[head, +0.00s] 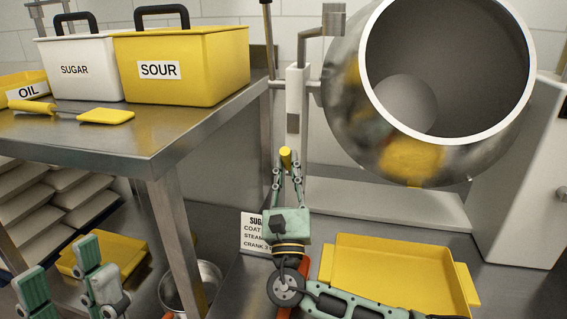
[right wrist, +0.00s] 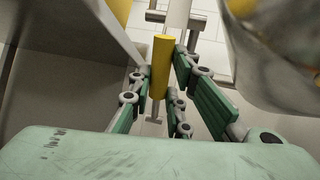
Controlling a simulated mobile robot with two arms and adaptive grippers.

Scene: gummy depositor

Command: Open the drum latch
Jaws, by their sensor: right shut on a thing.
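The shiny metal drum (head: 345,95) with a white rim around its dark opening fills the upper right of the head view. A yellow handle (head: 286,157), which looks like the drum latch, is low on the left of the drum's mount. My right gripper (head: 288,172) is shut on this handle. In the right wrist view the yellow handle (right wrist: 161,62) stands between the green fingers (right wrist: 165,90), with a metal rod at its lower end. My left gripper (head: 65,268) is at the lower left, its fingers apart and empty, away from the latch.
A steel table (head: 130,140) at the left holds a SUGAR box (head: 85,70), a yellow SOUR box (head: 190,90), an OIL bin (head: 22,88) and a yellow scoop (head: 105,116). A yellow tray (head: 395,275) lies below the drum. A printed card (head: 252,230) is beside my right arm.

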